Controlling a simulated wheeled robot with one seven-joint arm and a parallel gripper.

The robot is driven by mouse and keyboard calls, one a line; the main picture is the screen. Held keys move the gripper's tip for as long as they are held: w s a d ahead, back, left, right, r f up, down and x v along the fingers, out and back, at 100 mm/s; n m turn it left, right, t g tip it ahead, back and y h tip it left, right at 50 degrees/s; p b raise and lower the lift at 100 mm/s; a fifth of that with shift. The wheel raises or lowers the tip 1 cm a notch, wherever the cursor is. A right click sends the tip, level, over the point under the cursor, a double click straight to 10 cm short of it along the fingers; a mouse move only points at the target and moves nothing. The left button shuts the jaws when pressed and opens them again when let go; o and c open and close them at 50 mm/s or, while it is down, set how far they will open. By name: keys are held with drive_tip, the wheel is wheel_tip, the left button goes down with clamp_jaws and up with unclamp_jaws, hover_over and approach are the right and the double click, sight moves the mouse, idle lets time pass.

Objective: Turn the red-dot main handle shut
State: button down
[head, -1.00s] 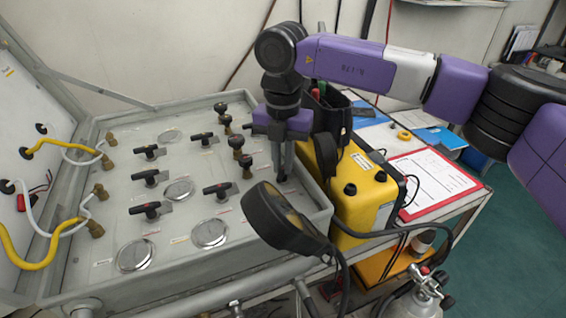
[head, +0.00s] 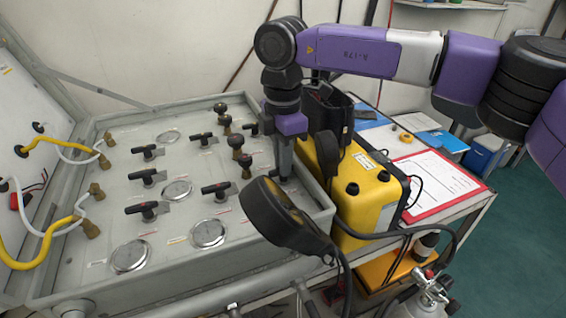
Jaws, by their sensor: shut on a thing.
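The air panel (head: 110,220) is a grey console with black lever handles, round gauges and dark knobs. My gripper (head: 284,178) points straight down at the panel's right side, fingers close together. No red dot can be made out, and I cannot tell the handle's angle. Other black handles stand clear to the left, such as the near one (head: 217,188) and the one at lower left (head: 148,209).
A yellow case (head: 365,195) is just right of the panel. Dark knobs (head: 241,155) rise left of my gripper. A red-edged clipboard (head: 435,185) lies farther right.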

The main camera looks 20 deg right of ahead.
drive_tip(key=shift+d+m, duration=0.1)
drive_tip(key=shift+m, duration=0.4)
drive_tip(key=c, duration=1.5)
unclamp_jaws()
drive_tip(key=shift+o, duration=0.2)
drive_tip(key=shift+r+b, duration=0.45)
drive_tip(key=shift+r, duration=3.5)
